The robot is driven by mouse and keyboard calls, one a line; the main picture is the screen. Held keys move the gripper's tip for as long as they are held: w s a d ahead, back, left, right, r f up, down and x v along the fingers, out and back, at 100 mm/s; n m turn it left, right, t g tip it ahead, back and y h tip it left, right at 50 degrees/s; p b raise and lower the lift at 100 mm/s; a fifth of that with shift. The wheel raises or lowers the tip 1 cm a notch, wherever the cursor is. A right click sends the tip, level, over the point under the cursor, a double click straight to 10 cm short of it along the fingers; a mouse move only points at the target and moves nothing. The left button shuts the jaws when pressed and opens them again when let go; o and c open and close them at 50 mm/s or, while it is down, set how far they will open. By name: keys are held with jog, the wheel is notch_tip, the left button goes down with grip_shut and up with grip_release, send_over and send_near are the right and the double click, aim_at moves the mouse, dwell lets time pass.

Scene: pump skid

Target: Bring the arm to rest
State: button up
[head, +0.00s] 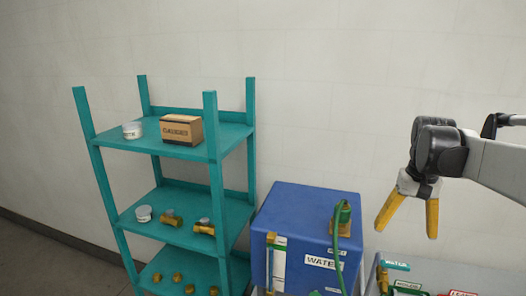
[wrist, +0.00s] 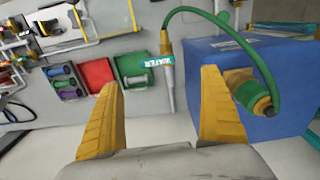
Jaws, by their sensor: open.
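My gripper (head: 408,215) hangs at the right of the head view, in the air to the right of the blue water tank. Its two yellow fingers are spread apart with nothing between them. In the wrist view, my gripper (wrist: 165,110) also shows open and empty, with the grey panel and pipes beyond it. My grey arm comes in from the right edge of the head view.
A blue tank (head: 290,205) labelled WATER, with a green hose (head: 337,235), stands left of my gripper. A teal shelf (head: 180,232) with a box (head: 181,130), tins and brass fittings stands further left. Red and green trays (wrist: 98,75) show in the wrist view.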

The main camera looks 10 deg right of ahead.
jog(key=s+a+f+n+t+b, duration=0.2)
jog(key=s+a+f+b, duration=0.4)
jog(key=a+f+b, duration=0.3)
jog(key=s+a+f+n+t+b, duration=0.2)
jog(key=s+a+f+t+b, duration=0.3)
jog(key=a+f, duration=0.8)
jog(key=s+a+b, duration=0.1)
jog(key=b, duration=0.2)
jog(key=shift+s+a+f+n+b, duration=0.2)
jog(key=shift+a+f+n+b, duration=0.15)
jog(key=shift+a+n, duration=0.05)
jog(key=shift+d, duration=0.1)
